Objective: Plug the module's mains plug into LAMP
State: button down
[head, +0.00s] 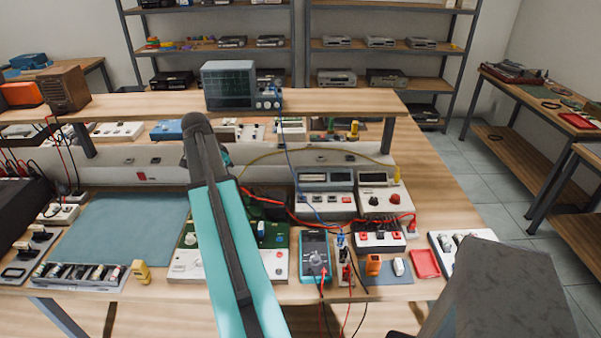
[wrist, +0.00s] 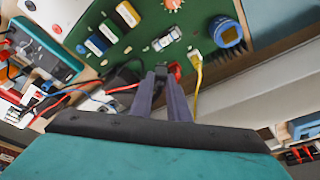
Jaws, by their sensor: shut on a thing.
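My gripper (wrist: 161,74) points at the bench in the wrist view, its fingers close together on a small dark thing (wrist: 160,70), mostly hidden between them. I cannot tell for sure that this is the mains plug. In the head view my own arm hides the fingertips. A pale socket rail (head: 108,160) runs along the back of the bench under the shelf, with a red switch (head: 140,177). No LAMP label is legible.
Red and black leads (head: 290,214) cross the bench right of my arm. A grey-green mat (head: 125,228) at left is clear. An oscilloscope (head: 229,85) stands on the shelf.

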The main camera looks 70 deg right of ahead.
jog(key=s+d+m, duration=0.1)
jog(key=s+d, duration=0.2)
jog(key=s+d+m, duration=0.2)
jog(key=s+d, duration=0.1)
jog(key=s, duration=0.1)
jog(key=s+d+m+g+y, duration=0.1)
jog(key=s+d+m, duration=0.1)
jog(key=s+d, duration=0.1)
jog(key=shift+s+d, duration=0.2)
jog(key=shift+s, duration=0.4)
jog(key=s+d+m+y, duration=0.1)
jog(key=s+d+m, duration=0.3)
jog(key=s, duration=0.5)
jog(key=shift+d+p, duration=0.35)
jog(key=shift+p, duration=0.1)
jog(key=shift+f+g, duration=0.15)
jog(key=shift+g, duration=0.15)
jog(key=shift+f+b, duration=1.3)
jog(key=shift+f, duration=1)
jog(key=shift+w+f, duration=0.1)
jog(key=shift+f, duration=0.8)
dwell(1.6)
